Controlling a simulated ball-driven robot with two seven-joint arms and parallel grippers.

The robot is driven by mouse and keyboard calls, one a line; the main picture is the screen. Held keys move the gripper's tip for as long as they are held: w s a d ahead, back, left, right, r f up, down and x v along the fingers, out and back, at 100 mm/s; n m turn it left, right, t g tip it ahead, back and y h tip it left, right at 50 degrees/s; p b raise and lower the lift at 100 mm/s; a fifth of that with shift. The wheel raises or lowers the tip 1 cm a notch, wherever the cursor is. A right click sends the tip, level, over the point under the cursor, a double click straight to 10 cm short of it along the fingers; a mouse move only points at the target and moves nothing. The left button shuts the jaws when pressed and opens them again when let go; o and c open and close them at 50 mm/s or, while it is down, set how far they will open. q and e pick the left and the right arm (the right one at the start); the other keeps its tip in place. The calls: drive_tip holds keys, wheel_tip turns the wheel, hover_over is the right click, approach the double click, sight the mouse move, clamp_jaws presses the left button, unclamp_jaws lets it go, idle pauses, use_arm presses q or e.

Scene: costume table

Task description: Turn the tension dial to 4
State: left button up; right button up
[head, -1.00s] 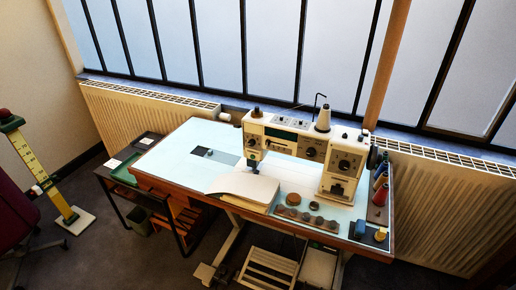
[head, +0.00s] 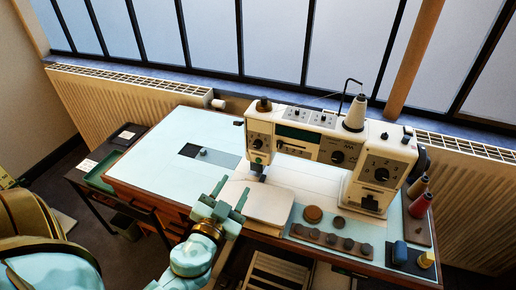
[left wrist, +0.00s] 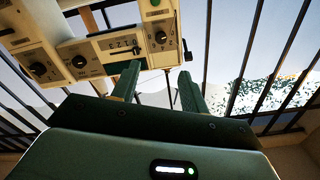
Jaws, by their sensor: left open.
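The white sewing machine (head: 318,140) stands at the back right of the table. Its front has several dark round dials: one on the left head (head: 257,143), one in the middle (head: 337,157) and one on the right column (head: 381,174). I cannot read which is the tension dial, nor its setting. My left gripper (head: 231,190) is open and empty, in front of the machine and left of its head, apart from every dial. In the left wrist view the machine appears upside down at top left, with a dial (left wrist: 160,37) beyond the open fingers (left wrist: 157,82). My right gripper is not in view.
Brown round pieces (head: 313,214) and a strip of small knobs (head: 330,240) lie on the table (head: 150,165). Thread spools (head: 420,205) stand at right. A thread cone (head: 355,113) tops the machine.

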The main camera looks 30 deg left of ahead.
use_arm(q)
drive_tip(key=p, duration=0.2)
approach(256, 146)
drive_tip(key=p+x, duration=0.1)
drive_tip(key=x, duration=0.7)
drive_tip(key=shift+d, duration=0.1)
clamp_jaws()
